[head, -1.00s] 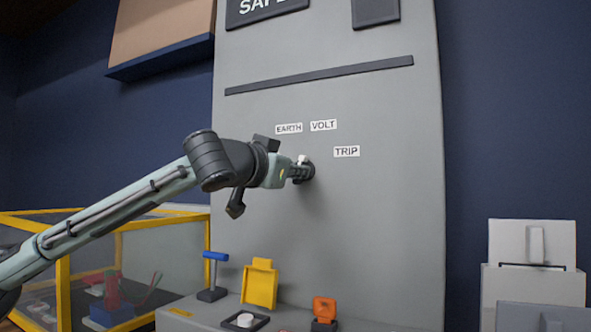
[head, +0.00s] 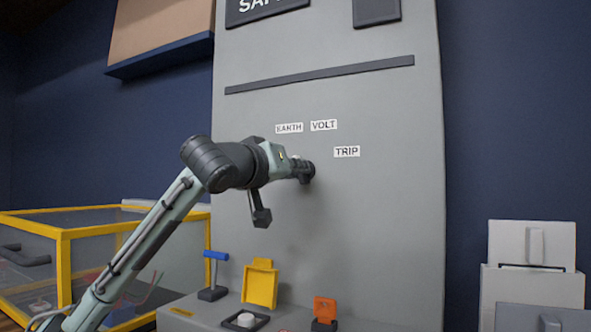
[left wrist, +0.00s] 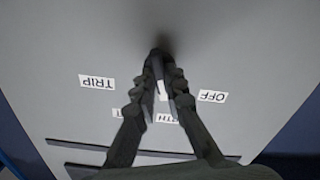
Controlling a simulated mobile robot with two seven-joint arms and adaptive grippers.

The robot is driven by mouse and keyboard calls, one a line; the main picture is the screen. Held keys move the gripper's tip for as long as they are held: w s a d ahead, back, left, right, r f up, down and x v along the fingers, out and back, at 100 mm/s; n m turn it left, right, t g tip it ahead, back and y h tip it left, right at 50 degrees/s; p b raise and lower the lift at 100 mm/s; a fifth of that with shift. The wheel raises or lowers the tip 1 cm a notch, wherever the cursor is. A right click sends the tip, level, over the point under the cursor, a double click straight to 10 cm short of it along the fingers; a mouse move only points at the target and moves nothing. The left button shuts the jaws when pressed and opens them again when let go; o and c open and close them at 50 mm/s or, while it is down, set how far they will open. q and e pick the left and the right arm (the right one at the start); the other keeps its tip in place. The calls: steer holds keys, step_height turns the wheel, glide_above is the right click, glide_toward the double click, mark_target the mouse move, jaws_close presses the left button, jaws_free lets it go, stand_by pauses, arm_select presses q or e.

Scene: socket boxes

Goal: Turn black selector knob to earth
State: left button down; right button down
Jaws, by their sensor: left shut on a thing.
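The black selector knob (left wrist: 157,60) is on the grey panel (head: 390,220), mostly hidden between my fingers. My left gripper (head: 305,171) is shut on it against the panel; its two fingers also show in the left wrist view (left wrist: 158,68). A short white mark shows between the fingers in the left wrist view, on the side of the EARTH label. The EARTH label (head: 289,128) is above and left of the gripper in the head view, partly covered in the left wrist view. My right gripper is not in view.
The VOLT label (head: 323,125) and TRIP label (head: 347,151) lie above and right of the knob; an OFF label (left wrist: 212,96) shows in the left wrist view. Below are a blue-topped handle (head: 214,270), yellow bracket (head: 260,286) and orange-topped part (head: 325,308). A yellow-framed case (head: 62,260) stands left.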

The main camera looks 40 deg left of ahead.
arm_select(q)
steer(key=shift+r, duration=0.1)
stand_by(0.5)
steer(key=c, duration=1.6)
jaws_free()
steer(key=v, duration=1.2)
